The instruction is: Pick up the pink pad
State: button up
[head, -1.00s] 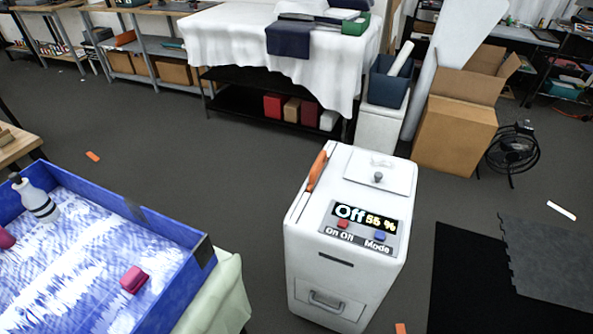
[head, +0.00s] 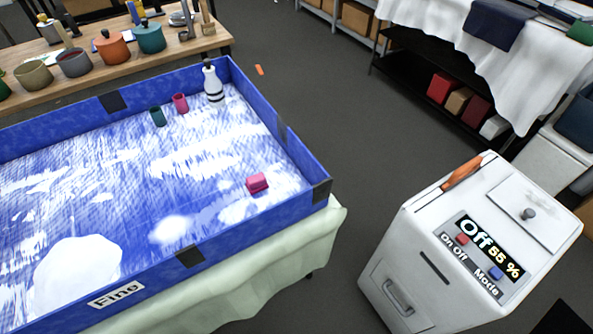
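A small pink pad (head: 257,183) lies on the blue and white floor of a large blue tray, near the tray's right corner. The blue tray (head: 300,197) has raised walls with dark patches and stands on a table with a pale green cloth. My gripper is not in view.
A white machine (head: 430,262) reading "Off 55 %" stands to the right. A wooden table (head: 130,52) with several pots is behind. Grey floor lies between.

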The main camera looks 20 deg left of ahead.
aim_at(256, 183)
jog(key=l+u, duration=0.15)
jog(key=u, duration=1.2)
